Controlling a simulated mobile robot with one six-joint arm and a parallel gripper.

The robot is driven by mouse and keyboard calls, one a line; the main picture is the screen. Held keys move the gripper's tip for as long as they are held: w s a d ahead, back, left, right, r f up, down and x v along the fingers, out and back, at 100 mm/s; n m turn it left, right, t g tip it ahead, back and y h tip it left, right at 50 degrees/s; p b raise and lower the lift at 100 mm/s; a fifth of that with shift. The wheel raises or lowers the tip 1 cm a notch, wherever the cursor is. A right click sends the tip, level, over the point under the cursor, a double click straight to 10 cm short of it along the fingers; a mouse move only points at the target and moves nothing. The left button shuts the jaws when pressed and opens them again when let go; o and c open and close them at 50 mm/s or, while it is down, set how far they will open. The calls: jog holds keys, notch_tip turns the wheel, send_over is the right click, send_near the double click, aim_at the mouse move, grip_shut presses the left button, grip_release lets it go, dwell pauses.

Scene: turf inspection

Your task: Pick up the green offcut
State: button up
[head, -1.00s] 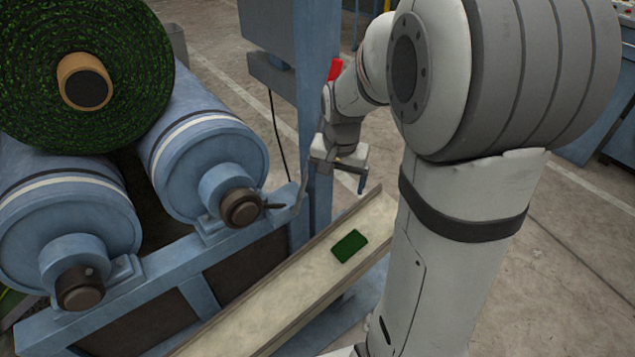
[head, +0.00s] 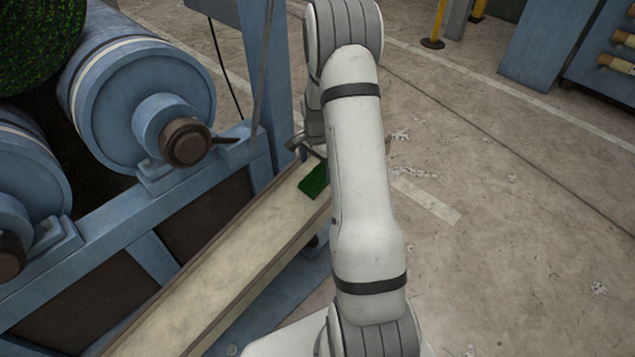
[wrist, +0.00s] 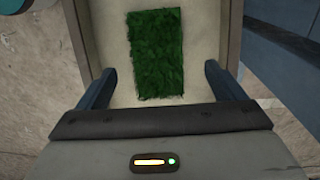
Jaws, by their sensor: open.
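The green offcut (head: 315,181) is a small rectangle of turf lying flat in the pale tray (head: 215,265), near its far end. My arm hides part of the tray beside it in the head view. In the wrist view the offcut (wrist: 156,54) lies ahead of my gripper (wrist: 158,88), roughly centred between the fingers. Both fingers are spread wide apart, with clear gaps on either side of the offcut, and nothing is held. In the head view my gripper is mostly hidden behind my arm.
Blue rollers (head: 140,95) on a blue frame (head: 120,235) stand left of the tray, with a turf roll (head: 38,45) on them. A blue post (head: 268,90) rises close by the tray's far end. Open floor (head: 500,230) with scattered scraps lies to the right.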

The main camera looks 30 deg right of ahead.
aim_at(318, 176)
notch_tip(318, 176, down, 5)
jog(key=shift+s+d+r+b, duration=0.1)
jog(key=shift+s+r+b, duration=0.05)
jog(key=shift+b, duration=1)
jog(key=shift+c, duration=0.2)
jog(key=c, duration=1)
